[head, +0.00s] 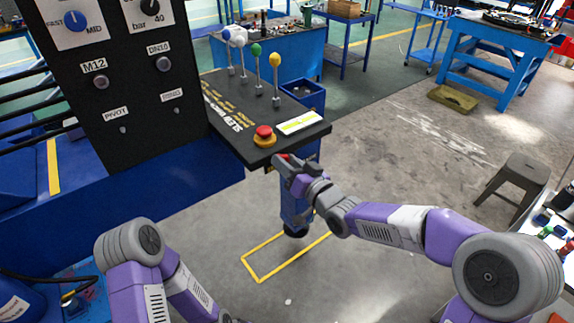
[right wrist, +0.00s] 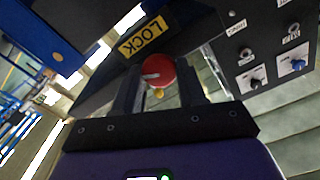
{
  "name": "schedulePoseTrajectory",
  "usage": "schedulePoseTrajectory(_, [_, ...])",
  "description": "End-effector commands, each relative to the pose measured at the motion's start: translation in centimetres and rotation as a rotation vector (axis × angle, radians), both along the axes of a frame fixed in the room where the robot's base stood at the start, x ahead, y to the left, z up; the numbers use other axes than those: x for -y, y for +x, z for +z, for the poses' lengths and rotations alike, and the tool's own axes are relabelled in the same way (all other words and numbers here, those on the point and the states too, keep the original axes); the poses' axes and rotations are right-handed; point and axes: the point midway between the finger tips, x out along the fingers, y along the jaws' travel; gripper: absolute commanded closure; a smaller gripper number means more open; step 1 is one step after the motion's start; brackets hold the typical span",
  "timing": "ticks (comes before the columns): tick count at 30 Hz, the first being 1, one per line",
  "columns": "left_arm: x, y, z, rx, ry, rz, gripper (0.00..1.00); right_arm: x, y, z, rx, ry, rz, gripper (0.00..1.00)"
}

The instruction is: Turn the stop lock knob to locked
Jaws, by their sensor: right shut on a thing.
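The red stop lock knob (right wrist: 157,71) shows in the right wrist view, on the dark face of the control console. A white mark on it lies toward the picture's left. A yellow LOCK label (right wrist: 143,38) is just above and left of the knob. My right gripper (right wrist: 160,88) is shut on the knob, one dark finger on each side. In the head view my right gripper (head: 284,162) is at the console's front edge, and its hand hides most of the knob. My left arm is at the bottom left; its gripper is out of the picture.
The console top (head: 225,118) carries several levers and a red mushroom button (head: 264,133) on a yellow base, close above my right gripper. A black panel (head: 130,75) with dials and switches stands to the left. Open floor (head: 400,150) lies to the right, with a grey stool (head: 522,172).

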Motion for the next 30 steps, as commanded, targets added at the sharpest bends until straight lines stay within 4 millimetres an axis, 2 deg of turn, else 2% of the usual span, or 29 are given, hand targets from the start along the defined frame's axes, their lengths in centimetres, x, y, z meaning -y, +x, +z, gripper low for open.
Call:
schedulePoseTrajectory(11, [0.0, 0.0, -0.1, 0.0, 0.0, 0.0, 0.57, 0.1, 0.1, -0.1, -0.213, 0.291, 0.0, 0.9])
schedulePoseTrajectory(30, [0.0, 0.0, 1.3, 0.0, 0.0, 0.0, 0.57, 0.2, 0.1, -0.3, -0.552, 0.757, -0.001, 0.9])
